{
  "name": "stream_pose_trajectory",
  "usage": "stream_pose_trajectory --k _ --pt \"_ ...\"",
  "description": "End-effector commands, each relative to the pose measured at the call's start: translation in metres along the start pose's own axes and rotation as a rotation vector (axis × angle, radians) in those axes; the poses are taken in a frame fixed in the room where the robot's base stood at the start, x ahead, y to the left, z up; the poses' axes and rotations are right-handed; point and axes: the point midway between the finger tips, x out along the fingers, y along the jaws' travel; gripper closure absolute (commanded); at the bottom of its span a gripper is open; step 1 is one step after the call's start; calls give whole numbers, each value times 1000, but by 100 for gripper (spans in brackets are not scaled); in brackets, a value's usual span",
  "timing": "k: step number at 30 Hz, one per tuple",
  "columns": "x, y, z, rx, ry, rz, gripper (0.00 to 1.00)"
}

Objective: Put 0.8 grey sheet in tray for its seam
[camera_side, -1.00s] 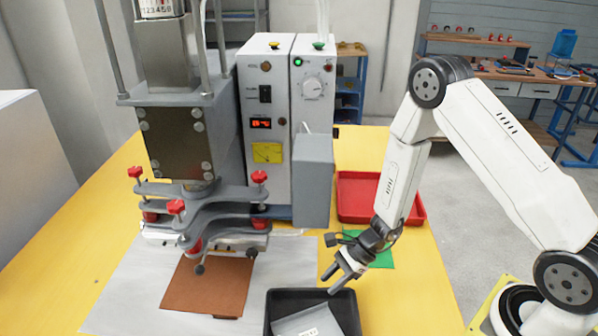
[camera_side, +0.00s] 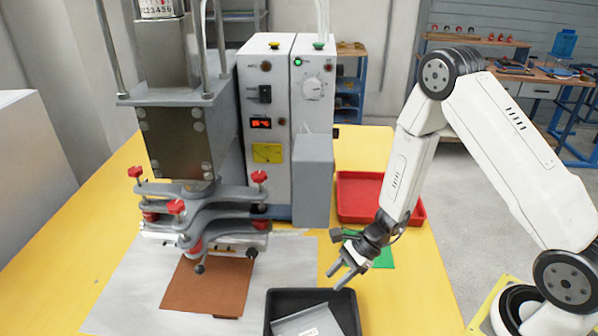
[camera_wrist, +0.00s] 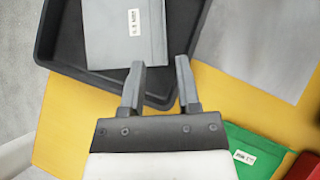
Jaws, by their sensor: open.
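A grey sheet (camera_side: 306,324) with a small white label lies in the black tray (camera_side: 350,312) at the front of the table. In the wrist view the sheet (camera_wrist: 108,38) lies inside the tray (camera_wrist: 62,45), and its label looks like 0.8, though it is small. My gripper (camera_side: 344,278) is open and empty, just above and behind the tray's far edge. In the wrist view its two fingers (camera_wrist: 160,85) stand apart at the tray's rim, with nothing between them.
The welding machine (camera_side: 268,185) stands behind, with a brown sheet (camera_side: 208,285) under its clamps on a grey mat (camera_side: 120,300). A green sheet (camera_side: 383,257) and a red tray (camera_side: 355,195) lie behind my gripper. The yellow table right of the black tray (camera_side: 400,305) is clear.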

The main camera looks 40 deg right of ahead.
Motion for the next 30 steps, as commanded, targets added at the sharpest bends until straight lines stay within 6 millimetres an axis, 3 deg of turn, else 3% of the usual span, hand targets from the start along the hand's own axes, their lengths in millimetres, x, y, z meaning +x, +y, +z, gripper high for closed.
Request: stream_pose_trajectory --k 8,19,30 --pt "-24 18 21 -265 77 113 59" --pt "-80 48 41 -842 276 310 59" --pt "-137 55 54 -1439 511 448 59"
